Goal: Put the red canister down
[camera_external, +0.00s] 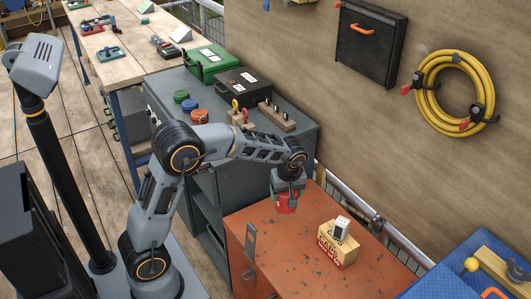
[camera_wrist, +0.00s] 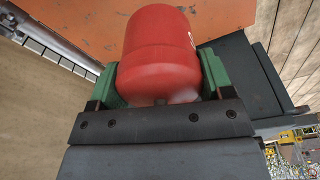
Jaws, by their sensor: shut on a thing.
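The red canister (camera_external: 287,204) is in my gripper (camera_external: 288,188), over the back left part of the orange cabinet top (camera_external: 285,245). In the wrist view the canister (camera_wrist: 160,50) fills the space between my gripper's green finger pads (camera_wrist: 158,82), which are shut on its two sides. Its upper part is hidden by the gripper in the outside view. I cannot tell whether its bottom touches the orange top or hangs just above it.
A cardboard box (camera_external: 337,246) with a small white item (camera_external: 342,226) stands to the right on the orange top. The grey cabinet (camera_external: 300,130) behind holds a green case (camera_external: 207,62), a black case (camera_external: 241,86) and several small tins. The front of the orange top is clear.

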